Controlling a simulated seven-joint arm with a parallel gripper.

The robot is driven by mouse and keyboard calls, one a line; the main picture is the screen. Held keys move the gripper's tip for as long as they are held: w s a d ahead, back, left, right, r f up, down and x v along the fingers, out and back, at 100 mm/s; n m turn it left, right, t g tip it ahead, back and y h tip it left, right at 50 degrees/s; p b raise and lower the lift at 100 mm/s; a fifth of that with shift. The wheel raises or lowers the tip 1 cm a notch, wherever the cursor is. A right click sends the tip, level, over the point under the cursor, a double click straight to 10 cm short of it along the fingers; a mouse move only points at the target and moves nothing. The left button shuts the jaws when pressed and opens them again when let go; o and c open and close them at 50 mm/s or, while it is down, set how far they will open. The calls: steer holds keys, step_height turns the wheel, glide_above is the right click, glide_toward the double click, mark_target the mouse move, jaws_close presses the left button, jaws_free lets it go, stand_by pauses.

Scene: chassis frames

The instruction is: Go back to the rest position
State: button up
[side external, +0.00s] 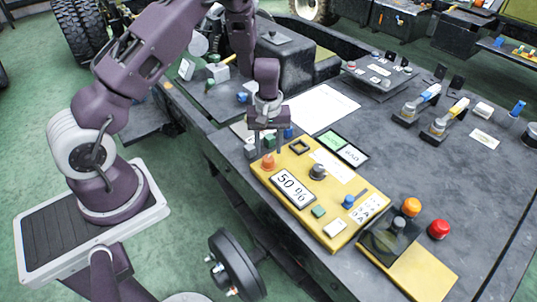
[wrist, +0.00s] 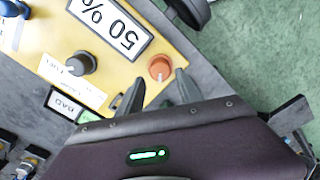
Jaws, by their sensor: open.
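My gripper (side external: 266,151) points down over the left end of the yellow control panel (side external: 325,232). Its fingers are apart and nothing is held between them. In the wrist view my gripper (wrist: 157,80) shows both fingertips, with the orange knob (wrist: 160,67) just beyond the gap between them. In the side view the orange knob (side external: 268,162) stands upright on the panel, just under the fingertips. I cannot tell whether the fingers touch it. My arm reaches over from the left, bent at the elbow.
A "50 %" display (side external: 293,189), a grey dial (side external: 318,171) and a blue knob (side external: 348,201) sit on the panel. Two levers (side external: 445,120) stand farther back. White paper (side external: 322,107) lies on the dark tabletop.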

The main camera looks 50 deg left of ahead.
steer(key=shift+d+r, duration=0.1)
steer(key=shift+r, duration=1.55)
steer(key=s+d+r+m+t+h, duration=0.1)
steer(key=s+d+r+m, duration=0.2)
steer(key=r, duration=0.7)
steer(key=s+d+r+m+t, duration=0.25)
steer(key=d+r, duration=0.25)
steer(key=r, duration=0.5)
steer(key=s+r+m+t, duration=0.1)
steer(key=s+r, duration=0.3)
steer(key=s, duration=0.5)
steer(key=s+d+r+m+t+y, duration=0.1)
steer(key=s+r+m, duration=0.3)
steer(key=s, duration=0.6)
steer(key=shift+s+r, duration=0.2)
steer(key=shift+r, duration=0.05)
